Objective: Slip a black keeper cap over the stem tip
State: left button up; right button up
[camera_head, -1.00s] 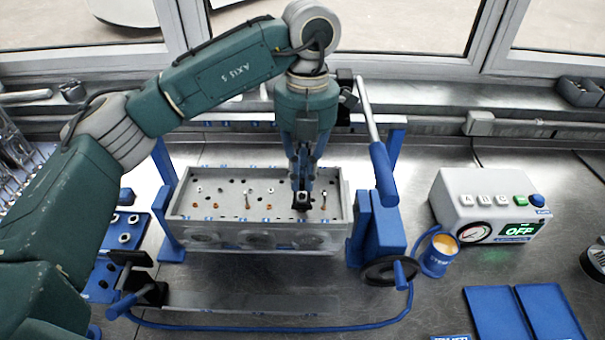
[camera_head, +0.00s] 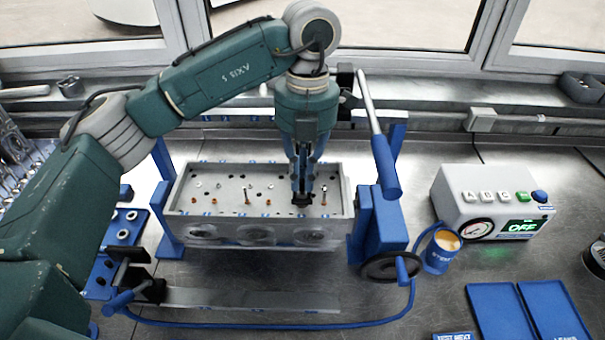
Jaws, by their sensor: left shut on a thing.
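My left gripper (camera_head: 302,198) points straight down over the right part of the cylinder head (camera_head: 270,232), which sits in a blue stand. Its fingers are shut on a small black keeper cap (camera_head: 301,199), low at the head's top face. The stem beneath it is hidden, and I cannot tell whether the cap touches a stem tip. Thin upright stems show beside it, one to the right (camera_head: 324,195) and one to the left (camera_head: 246,195). My right gripper is not in view.
A blue lever (camera_head: 386,165) and a handwheel (camera_head: 391,268) stand right of the head. A grey control box (camera_head: 492,205) reads OFF. A blue cup (camera_head: 441,252) and blue trays (camera_head: 525,312) are at the right. A blue parts tray (camera_head: 122,235) is at the left.

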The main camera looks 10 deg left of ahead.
pick_arm(q)
jog(key=shift+f, duration=0.2)
jog(key=o, duration=0.8)
jog(key=shift+r, duration=0.1)
